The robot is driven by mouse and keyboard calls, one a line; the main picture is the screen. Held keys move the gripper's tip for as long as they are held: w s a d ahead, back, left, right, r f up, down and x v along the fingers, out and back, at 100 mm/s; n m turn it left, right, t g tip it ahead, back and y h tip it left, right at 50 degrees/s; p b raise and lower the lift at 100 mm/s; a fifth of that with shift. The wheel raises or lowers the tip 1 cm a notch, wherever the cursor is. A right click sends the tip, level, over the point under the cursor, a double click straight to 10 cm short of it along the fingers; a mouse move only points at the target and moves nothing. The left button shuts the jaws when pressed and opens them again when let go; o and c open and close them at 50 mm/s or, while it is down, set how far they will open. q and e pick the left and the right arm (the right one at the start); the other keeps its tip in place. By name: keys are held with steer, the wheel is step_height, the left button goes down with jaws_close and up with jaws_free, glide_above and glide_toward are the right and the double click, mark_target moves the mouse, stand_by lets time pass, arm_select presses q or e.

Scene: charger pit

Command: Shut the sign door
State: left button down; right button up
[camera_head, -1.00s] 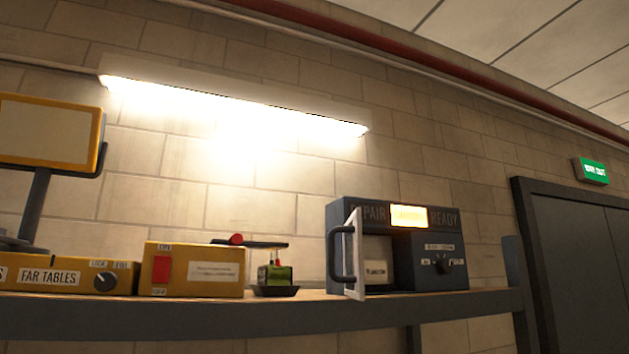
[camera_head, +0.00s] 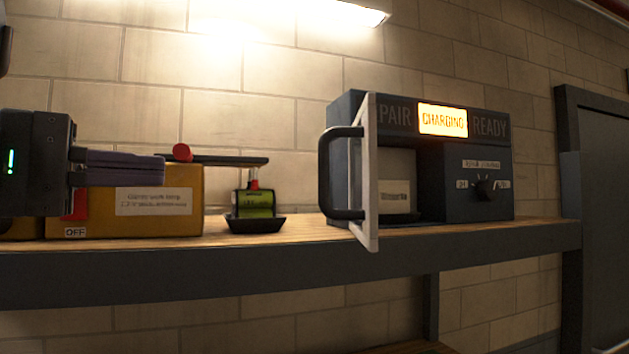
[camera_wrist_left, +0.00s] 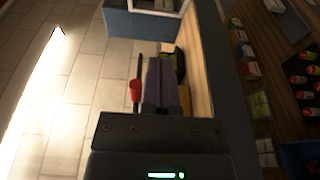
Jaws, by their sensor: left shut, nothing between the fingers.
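The sign box (camera_head: 480,190) stands on the wooden shelf, with "CHARGING" lit in yellow between the dark words "PAIR" and "READY". Its door (camera_head: 370,170) is pale, stands open and sticks out toward me, seen nearly edge-on. A black bar handle (camera_head: 326,172) is on the door's left face. A pale labelled block (camera_head: 394,182) shows inside the opening. My left gripper (camera_head: 165,168) is shut and empty, left of the door and well apart from it, in front of the yellow box. In the left wrist view its fingers (camera_wrist_left: 158,85) point toward the box. My right gripper is not in view.
A yellow box (camera_head: 185,205) with a red switch stands behind my left gripper. A black lever with a red knob (camera_head: 182,152) and a green item in a black tray (camera_head: 257,210) stand between it and the door. Shelf (camera_head: 280,262) runs across.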

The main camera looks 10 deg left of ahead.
arm_select(q)
steer(key=w+d+p, duration=0.4)
steer(key=w+d, duration=0.1)
steer(key=d, duration=0.5)
steer(key=shift+w+d, duration=0.25)
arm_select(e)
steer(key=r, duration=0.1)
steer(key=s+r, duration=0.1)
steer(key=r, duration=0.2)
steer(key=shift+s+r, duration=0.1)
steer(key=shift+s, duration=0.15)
arm_select(q)
steer(key=shift+s, duration=0.1)
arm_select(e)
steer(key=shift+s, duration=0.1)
arm_select(q)
steer(key=shift+d, duration=0.1)
